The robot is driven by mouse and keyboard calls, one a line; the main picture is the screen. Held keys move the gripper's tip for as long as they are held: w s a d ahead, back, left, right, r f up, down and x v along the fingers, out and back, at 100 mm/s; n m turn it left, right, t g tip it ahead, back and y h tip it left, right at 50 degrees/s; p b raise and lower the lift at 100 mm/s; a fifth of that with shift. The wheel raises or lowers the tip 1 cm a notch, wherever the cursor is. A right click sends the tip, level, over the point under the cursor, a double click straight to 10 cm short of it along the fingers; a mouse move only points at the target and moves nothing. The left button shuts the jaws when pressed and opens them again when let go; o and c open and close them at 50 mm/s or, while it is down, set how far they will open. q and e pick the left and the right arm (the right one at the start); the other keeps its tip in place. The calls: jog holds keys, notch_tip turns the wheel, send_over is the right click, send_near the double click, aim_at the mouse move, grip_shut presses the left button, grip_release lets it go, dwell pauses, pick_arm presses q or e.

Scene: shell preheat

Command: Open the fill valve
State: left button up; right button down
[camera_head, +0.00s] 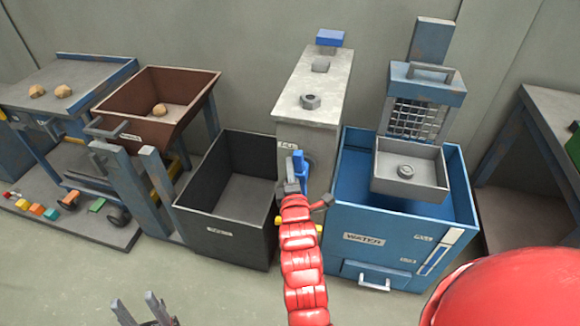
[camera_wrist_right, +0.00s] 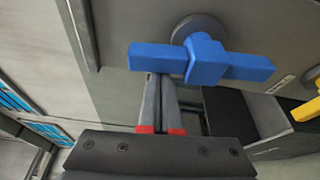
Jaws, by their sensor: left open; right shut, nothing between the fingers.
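The fill valve has a blue handle (camera_head: 300,170) on the front of a grey column (camera_head: 322,95), just below a small label. In the right wrist view the blue handle (camera_wrist_right: 205,60) is a bar lying roughly level across a round grey hub. My right gripper (camera_head: 291,186) is at the handle, its red arm reaching up from below. In the wrist view its fingers (camera_wrist_right: 165,82) are together and empty, their tips at the lower left part of the bar. I cannot tell whether they touch it. My left gripper (camera_head: 140,308) is open and empty at the bottom left, far from the valve.
A yellow handle (camera_head: 319,229) sits lower, partly behind my right arm; it also shows in the wrist view (camera_wrist_right: 308,109). A dark open bin (camera_head: 222,240) stands left of the column. A blue water tank (camera_head: 345,262) with a grey basket (camera_head: 411,186) stands right.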

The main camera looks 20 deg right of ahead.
jog(key=shift+s+d+r+m+t, duration=0.1)
jog(key=shift+s+d+m+t, duration=0.35)
jog(key=shift+m, duration=0.35)
jog(key=shift+w+d, duration=0.1)
